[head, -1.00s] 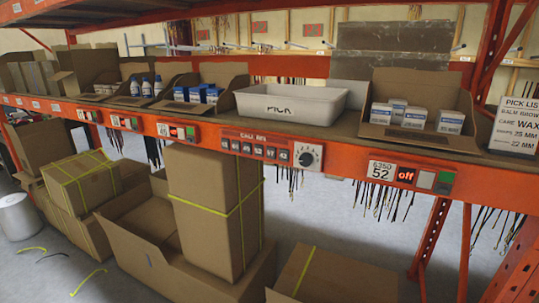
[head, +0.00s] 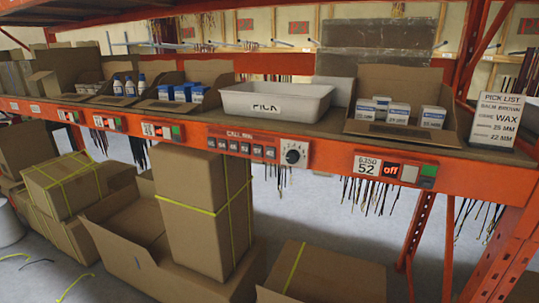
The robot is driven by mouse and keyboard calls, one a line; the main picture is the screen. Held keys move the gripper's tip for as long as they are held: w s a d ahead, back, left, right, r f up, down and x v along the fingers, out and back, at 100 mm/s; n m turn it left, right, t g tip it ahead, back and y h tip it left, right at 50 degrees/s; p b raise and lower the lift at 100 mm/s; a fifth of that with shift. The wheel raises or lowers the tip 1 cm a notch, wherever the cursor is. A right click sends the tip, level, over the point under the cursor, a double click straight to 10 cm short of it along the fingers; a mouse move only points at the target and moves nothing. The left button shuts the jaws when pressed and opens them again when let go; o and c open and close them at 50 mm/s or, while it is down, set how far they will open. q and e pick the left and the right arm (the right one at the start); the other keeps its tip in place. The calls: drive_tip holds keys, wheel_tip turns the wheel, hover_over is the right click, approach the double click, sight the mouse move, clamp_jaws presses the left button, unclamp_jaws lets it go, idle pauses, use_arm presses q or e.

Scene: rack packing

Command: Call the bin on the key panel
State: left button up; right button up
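The key panel (head: 240,146) labelled "CALL BIN" is on the orange shelf beam, with a row of small numbered keys and a black dial (head: 293,154) at its right end. The key numbers are too small to read surely. To its right is a bin label "6350 52" (head: 367,167) with a red "off" display (head: 392,169) and a grey and a green button. A white tote marked "PICK" (head: 292,101) stands on the shelf above the panel. A pick list card (head: 497,118) reads "WAX", "25 MM" and "22 MM". Neither gripper shows.
Open cartons on the shelf hold white-and-blue boxes (head: 398,115), blue-capped boxes (head: 182,92) and bottles (head: 130,87). Strapped cardboard boxes (head: 203,210) stand on the floor below the beam, close under the panel. Dark straps (head: 377,195) hang beneath the beam.

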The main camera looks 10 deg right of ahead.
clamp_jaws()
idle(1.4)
